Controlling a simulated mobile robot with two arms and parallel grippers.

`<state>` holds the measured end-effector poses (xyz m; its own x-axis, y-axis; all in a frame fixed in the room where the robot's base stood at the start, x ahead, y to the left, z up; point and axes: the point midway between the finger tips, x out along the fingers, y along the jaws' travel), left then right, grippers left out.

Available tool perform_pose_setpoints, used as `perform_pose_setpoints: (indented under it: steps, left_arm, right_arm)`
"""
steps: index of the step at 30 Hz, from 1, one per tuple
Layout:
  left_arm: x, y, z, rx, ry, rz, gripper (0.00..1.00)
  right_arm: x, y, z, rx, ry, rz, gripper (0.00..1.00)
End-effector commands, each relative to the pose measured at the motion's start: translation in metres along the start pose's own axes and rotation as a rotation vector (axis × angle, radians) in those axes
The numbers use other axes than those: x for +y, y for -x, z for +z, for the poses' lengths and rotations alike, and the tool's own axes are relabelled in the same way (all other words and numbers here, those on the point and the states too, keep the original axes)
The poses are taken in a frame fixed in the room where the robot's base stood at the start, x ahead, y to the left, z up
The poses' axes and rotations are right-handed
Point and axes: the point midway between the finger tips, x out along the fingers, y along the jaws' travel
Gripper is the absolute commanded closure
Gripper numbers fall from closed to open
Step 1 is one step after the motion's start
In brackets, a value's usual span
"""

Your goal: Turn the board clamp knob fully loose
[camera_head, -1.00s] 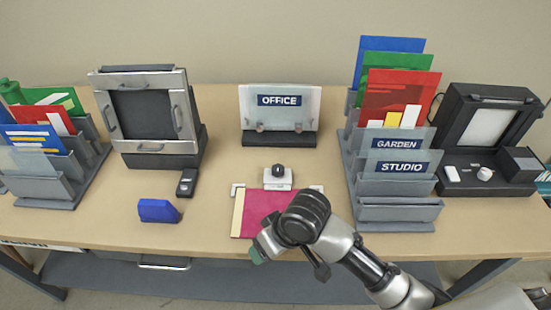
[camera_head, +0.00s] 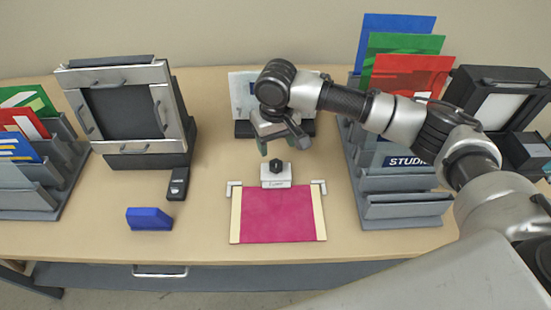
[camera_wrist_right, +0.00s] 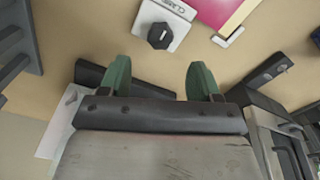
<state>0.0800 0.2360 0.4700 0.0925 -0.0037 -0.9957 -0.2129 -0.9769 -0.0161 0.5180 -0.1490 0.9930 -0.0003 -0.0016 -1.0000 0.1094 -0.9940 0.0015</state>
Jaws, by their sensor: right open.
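The board clamp knob (camera_head: 276,165) is a small black knob on a white clamp block (camera_head: 276,182) at the back edge of the magenta board (camera_head: 277,214). In the right wrist view the knob (camera_wrist_right: 160,36) shows as a dark many-sided shape on the white block (camera_wrist_right: 176,14). My right gripper (camera_head: 285,148) is open and empty. Its green fingers are just behind and above the knob, apart from it. In the right wrist view the open fingers (camera_wrist_right: 158,75) point towards the knob, with a gap. My left gripper is not in view.
A sign stand (camera_head: 243,95) is right behind my right gripper, partly hidden by it. A file rack (camera_head: 405,211) stands to the right, beneath my right arm. A blue block (camera_head: 149,218) and a small black device (camera_head: 178,184) lie to the left. A framed panel (camera_head: 125,110) stands behind them.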

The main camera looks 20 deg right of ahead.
Motion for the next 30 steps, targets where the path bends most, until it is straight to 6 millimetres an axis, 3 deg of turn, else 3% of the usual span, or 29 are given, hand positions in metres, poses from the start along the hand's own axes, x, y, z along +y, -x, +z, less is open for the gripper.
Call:
perform_pose_setpoints:
  steps: [6, 12, 24, 30]
  left_arm:
    - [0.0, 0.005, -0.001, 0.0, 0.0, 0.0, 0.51]
    - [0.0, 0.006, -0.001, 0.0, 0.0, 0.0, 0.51]
    - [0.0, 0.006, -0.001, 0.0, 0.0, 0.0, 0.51]
    - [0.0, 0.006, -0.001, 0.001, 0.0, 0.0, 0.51]
  right_arm:
    - [0.0, -0.043, 0.001, -0.002, 0.002, 0.001, 0.37]
    - [0.0, -0.068, 0.0, 0.001, 0.001, 0.0, 0.37]
    - [-0.001, -0.076, 0.0, 0.002, 0.004, 0.0, 0.37]
    - [-0.001, -0.076, 0.0, 0.002, 0.003, -0.001, 0.68]
